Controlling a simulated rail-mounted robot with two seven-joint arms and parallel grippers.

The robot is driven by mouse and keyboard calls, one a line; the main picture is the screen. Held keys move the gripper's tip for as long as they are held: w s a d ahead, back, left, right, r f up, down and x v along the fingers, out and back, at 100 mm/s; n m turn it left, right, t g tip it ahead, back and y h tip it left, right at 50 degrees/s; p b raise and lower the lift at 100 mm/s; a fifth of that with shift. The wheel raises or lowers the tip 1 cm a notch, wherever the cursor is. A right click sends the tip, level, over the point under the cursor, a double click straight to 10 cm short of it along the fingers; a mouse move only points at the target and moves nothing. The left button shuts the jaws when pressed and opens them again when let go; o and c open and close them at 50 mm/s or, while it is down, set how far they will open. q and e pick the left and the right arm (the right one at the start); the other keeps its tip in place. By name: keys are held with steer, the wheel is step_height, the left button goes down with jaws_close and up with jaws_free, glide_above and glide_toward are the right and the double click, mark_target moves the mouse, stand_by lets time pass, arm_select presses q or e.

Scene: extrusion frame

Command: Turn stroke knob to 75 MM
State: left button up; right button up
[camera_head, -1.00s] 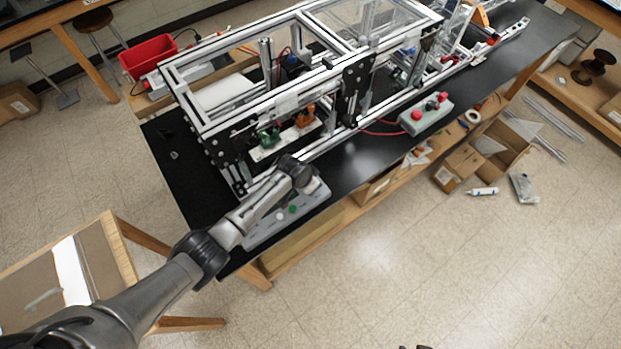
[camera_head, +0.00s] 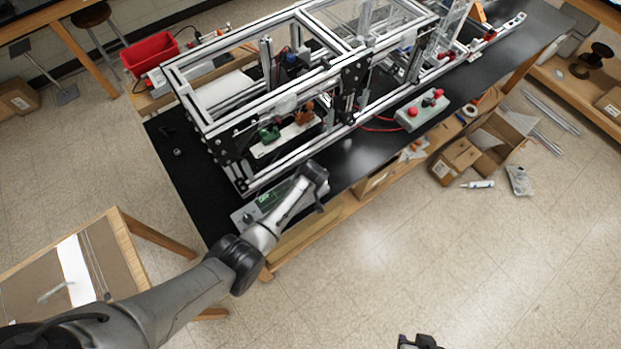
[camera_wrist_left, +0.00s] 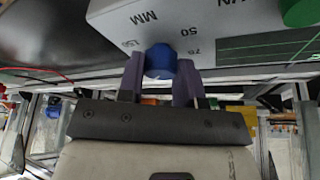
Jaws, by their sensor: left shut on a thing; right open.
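The stroke knob (camera_wrist_left: 160,60) is blue and sits on the face of a light grey control box (camera_wrist_left: 205,28). The face is printed MM, 50 and 75, plus a further mark too blurred to read. My left gripper (camera_wrist_left: 161,75) has its two fingers shut on either side of the knob. I cannot tell which mark the knob points to. In the head view the box (camera_head: 243,215) lies at the table's near-left corner, mostly behind my left arm, and the knob is hidden. My right gripper (camera_head: 417,343) is open and empty at the bottom edge, mostly cut off.
A green button (camera_wrist_left: 300,12) and a dark screen (camera_wrist_left: 265,48) are on the box beside the knob. An aluminium extrusion frame (camera_head: 255,95) stands close behind on the black table (camera_head: 180,180). A grey box with red buttons (camera_head: 421,110) stands further right.

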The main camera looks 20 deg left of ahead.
arm_select(q)
steer(key=n+b, duration=0.1)
steer(key=n, duration=0.1)
steer(key=n+g+y+b, duration=0.1)
steer(key=n, duration=0.1)
steer(key=shift+w+d+f+n, duration=0.1)
steer(key=shift+d+f+n, duration=0.1)
steer(key=shift+n, duration=0.2)
steer(key=n+g+b, duration=0.1)
steer(key=n+b, duration=0.1)
steer(key=n+g+y+b, duration=0.1)
steer(key=n+b, duration=0.1)
steer(key=n, duration=0.1)
steer(key=shift+w+b, duration=0.1)
steer(key=shift+b, duration=0.3)
steer(key=n+g+b, duration=0.2)
steer(key=n+b, duration=0.3)
steer(key=shift+w+n, duration=0.1)
steer(key=shift+n, duration=0.3)
steer(key=n+g+b, duration=0.1)
steer(key=n+b, duration=0.2)
steer(key=shift+a+n+g, duration=0.1)
steer(key=shift+n+g, duration=0.2)
steer(key=shift+n, duration=0.1)
steer(key=shift+r+n+h+b, duration=0.1)
steer(key=shift+n+h+b, duration=0.2)
steer(key=shift+n+b, duration=0.45)
steer(key=shift+n+g, duration=0.3)
steer(key=shift+n, duration=0.05)
